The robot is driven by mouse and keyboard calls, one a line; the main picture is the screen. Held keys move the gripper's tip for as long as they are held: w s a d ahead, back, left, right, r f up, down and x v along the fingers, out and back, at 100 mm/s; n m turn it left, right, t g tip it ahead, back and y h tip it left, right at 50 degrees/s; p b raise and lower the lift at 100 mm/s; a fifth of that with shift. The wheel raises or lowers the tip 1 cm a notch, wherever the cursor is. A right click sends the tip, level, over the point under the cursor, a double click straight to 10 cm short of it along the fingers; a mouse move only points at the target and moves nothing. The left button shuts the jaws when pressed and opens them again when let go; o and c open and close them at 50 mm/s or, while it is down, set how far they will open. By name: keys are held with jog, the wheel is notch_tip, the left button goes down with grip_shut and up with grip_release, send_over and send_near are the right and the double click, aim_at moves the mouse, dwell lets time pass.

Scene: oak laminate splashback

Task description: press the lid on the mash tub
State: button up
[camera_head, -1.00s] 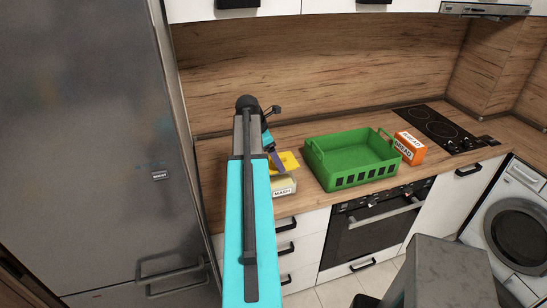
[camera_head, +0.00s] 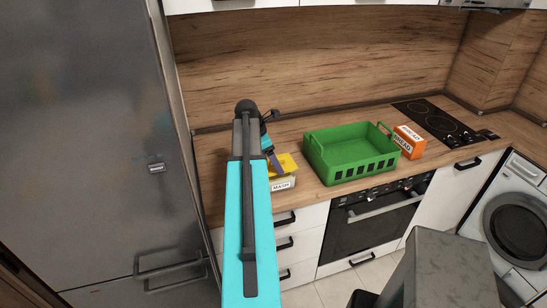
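The mash tub (camera_head: 284,183) is a small pale tub with a "MASH" label on its front. It stands on the wooden counter left of the green basket, its left side hidden by my arm. The yellow lid (camera_head: 289,165) lies over the top of the tub; I cannot tell whether it is seated all round. My gripper (camera_head: 278,169) points down at the lid's left part, and its visible finger seems to touch the lid. My arm hides most of the gripper, so its opening does not show.
A green basket (camera_head: 322,172) stands close to the right of the tub. An orange bread box (camera_head: 409,143) is right of it, before the black hob (camera_head: 437,122). A tall grey fridge (camera_head: 80,130) rises at the left, and the wooden splashback (camera_head: 320,70) is behind.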

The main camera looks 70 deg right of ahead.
jog(key=shift+f+b, duration=0.45)
jog(key=shift+f, duration=1.15)
jog(key=shift+p, duration=0.45)
dwell(0.6)
jog(key=shift+f, duration=0.45)
dwell(1.9)
jog(key=o, duration=1)
jog(key=shift+o, duration=0.2)
jog(key=shift+r+p, duration=0.2)
jog(key=shift+p, duration=0.15)
